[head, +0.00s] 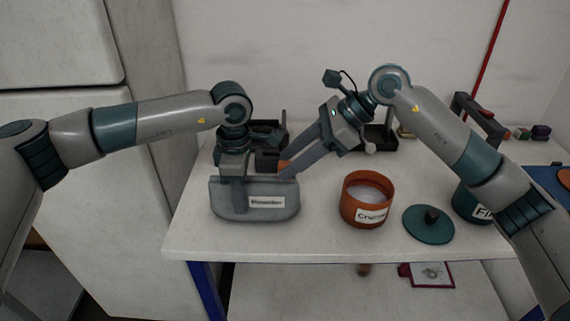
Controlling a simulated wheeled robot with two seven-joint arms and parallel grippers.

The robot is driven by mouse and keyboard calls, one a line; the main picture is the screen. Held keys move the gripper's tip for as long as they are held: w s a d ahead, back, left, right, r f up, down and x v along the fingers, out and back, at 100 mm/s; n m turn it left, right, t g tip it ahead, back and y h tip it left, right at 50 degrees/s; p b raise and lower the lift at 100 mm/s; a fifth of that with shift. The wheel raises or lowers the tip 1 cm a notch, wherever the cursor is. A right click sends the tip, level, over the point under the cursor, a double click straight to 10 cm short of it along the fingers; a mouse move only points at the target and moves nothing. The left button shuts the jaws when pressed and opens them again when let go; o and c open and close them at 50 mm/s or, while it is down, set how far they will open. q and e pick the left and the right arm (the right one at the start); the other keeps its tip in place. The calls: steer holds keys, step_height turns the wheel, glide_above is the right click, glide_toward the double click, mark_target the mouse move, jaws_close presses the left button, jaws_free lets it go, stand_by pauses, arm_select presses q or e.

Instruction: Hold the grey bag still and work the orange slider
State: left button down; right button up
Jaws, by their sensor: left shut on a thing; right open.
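The grey bag (228,205) stands on the left part of the white table, with a white label on its front. My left gripper (238,195) comes down from above and is shut on the bag's upper left part. The orange slider (284,167) is at the bag's top right. My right gripper (290,168) is open, reaching down from the upper right, with its fingertips at the slider. I cannot tell whether the fingers touch it. The bag's top edge is partly hidden by my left gripper.
An open orange pot (352,212) with whitish contents stands right of the bag. A teal lid (429,223) with a dark knob lies beside it. A labelled teal container (469,203) is partly behind my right arm. Dark stands (376,138) are at the back.

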steer(key=shift+x, duration=1.15)
steer(key=shift+c, duration=0.7)
jaws_close()
steer(key=shift+a, duration=1.65)
steer(key=shift+d, duration=0.1)
steer(key=shift+o, duration=0.7)
jaws_free()
